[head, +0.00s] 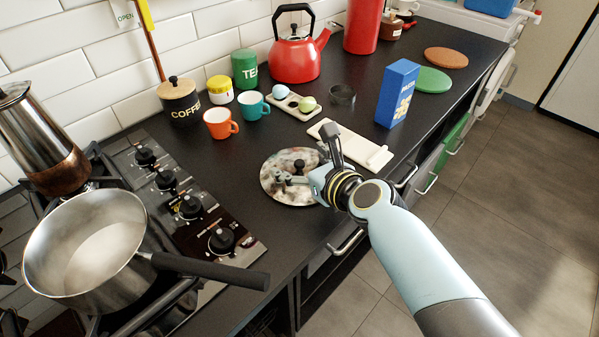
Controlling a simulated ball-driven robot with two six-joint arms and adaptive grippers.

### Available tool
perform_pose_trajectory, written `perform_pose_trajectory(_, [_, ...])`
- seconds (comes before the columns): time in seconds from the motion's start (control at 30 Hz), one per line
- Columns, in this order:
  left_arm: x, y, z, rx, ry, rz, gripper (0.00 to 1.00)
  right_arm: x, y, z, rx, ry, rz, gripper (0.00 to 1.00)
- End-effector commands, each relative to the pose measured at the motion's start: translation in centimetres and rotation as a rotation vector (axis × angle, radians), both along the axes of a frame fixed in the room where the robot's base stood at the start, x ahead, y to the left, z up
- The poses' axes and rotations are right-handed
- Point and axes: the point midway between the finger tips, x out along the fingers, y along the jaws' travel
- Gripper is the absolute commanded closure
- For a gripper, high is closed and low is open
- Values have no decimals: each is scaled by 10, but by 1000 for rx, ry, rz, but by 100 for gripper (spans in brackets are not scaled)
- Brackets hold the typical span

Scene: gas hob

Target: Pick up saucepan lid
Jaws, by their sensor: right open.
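The saucepan lid (278,189) is a round, shiny metal disc with a dark knob (299,166). It lies flat on the black worktop to the right of the hob. My right gripper (305,165) is open at the lid's right side, with its fingers close to the knob. I cannot tell whether a finger touches it, and the gripper hides the lid's right edge. The steel saucepan (85,245) sits on the hob at the left, uncovered, its dark handle pointing right. My left gripper is not in view.
An orange mug (220,124), a teal mug (254,105) and an egg tray (290,103) stand behind the lid. Hob knobs (191,207) are left of the lid.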

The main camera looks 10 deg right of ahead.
Motion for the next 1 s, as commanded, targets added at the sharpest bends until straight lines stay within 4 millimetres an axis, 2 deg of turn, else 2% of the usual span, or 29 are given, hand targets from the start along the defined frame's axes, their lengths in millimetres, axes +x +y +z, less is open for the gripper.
perform_pose_trajectory(0.07, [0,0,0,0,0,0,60,0,0,0,0,0,0,27])
perform_pose_trajectory(0.6, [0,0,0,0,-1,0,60,-1,0,-2,1,5,1,98])
perform_pose_trajectory(1.0, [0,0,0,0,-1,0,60,-2,0,-3,-1,6,1,100])
